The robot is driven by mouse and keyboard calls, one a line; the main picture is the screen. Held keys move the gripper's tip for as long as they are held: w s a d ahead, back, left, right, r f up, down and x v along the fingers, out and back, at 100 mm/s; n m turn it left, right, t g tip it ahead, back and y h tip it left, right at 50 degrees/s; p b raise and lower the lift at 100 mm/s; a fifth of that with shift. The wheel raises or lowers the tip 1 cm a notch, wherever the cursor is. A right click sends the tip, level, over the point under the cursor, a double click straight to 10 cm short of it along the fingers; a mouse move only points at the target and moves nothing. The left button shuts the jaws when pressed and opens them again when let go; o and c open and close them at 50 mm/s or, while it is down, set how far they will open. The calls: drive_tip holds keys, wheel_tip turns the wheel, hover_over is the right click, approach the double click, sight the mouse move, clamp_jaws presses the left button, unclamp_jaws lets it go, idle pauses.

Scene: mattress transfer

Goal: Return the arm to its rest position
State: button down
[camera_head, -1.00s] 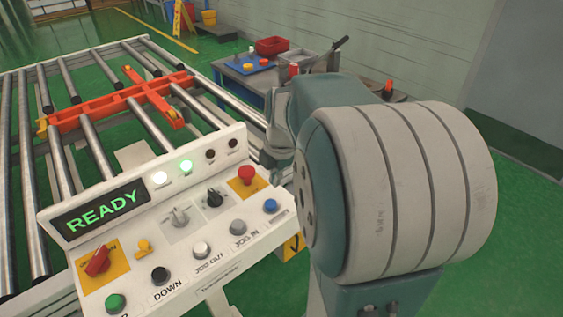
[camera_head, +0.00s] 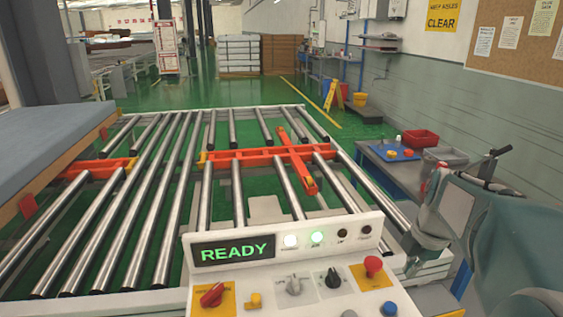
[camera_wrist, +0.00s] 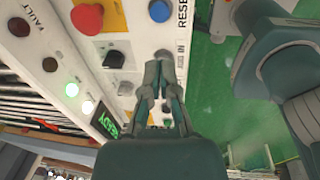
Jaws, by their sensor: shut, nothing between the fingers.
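My gripper (camera_wrist: 162,75) shows in the wrist view, shut and empty, its fingertips over the lower part of the control panel (camera_wrist: 125,18). I cannot tell whether the fingertips touch the panel. In the head view my arm (camera_head: 490,240) is folded at the right edge, and the gripper itself is not clearly seen there. The white control panel (camera_head: 265,278) stands at the bottom centre. Its display (camera_head: 234,250) reads READY, and two lamps beside it are lit. A red button (camera_head: 373,264) and a red rotary switch (camera_head: 212,295) sit on it.
A roller conveyor (camera_head: 170,215) with an orange crossbar (camera_head: 240,156) lies behind the panel. A blue-grey mattress (camera_head: 45,145) is at the left. A work table (camera_head: 395,175) with a red bin (camera_head: 420,139) stands right. Green floor is open farther back.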

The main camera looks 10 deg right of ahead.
drive_tip(key=s+a+m+t, duration=0.2)
drive_tip(key=s+a+m, duration=0.3)
drive_tip(key=a+m, duration=0.4)
drive_tip(key=s+a+r+m+t, duration=0.1)
drive_tip(key=s+a+m+t, duration=0.1)
drive_tip(key=s+a+m, duration=0.3)
drive_tip(key=a+m, duration=0.3)
drive_tip(key=a, duration=0.1)
drive_tip(key=shift+s+a+m+h, duration=0.2)
drive_tip(key=shift+s+m+h, duration=0.1)
drive_tip(key=shift+m, duration=0.1)
